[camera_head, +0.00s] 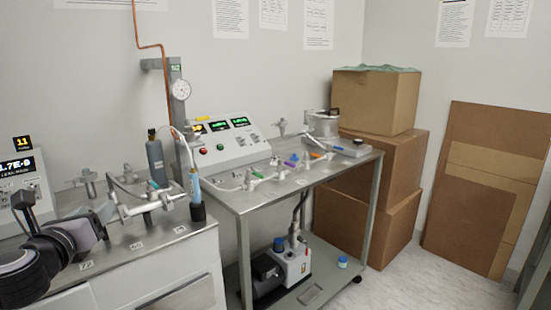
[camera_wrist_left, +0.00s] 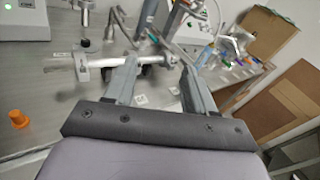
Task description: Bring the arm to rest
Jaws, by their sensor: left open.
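My left arm (camera_head: 40,262) comes in from the left in the head view, low over the left bench. My left gripper (camera_head: 98,222) is close to the metal pipework on that bench. In the left wrist view its two grey fingers are apart, with nothing seen between them (camera_wrist_left: 158,82). A horizontal metal tube (camera_wrist_left: 105,62) passes just beyond the fingertips. Whether a finger touches it I cannot tell. My right arm and gripper are in neither view.
The left bench (camera_head: 190,243) carries valves and a dark bottle (camera_head: 156,160). The metal table (camera_head: 240,200) holds a control console (camera_head: 229,142) and colored valves. A pump (camera_head: 290,262) sits below. Cardboard boxes (camera_head: 378,100) stand right. An orange part (camera_wrist_left: 18,118) shows in the wrist view.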

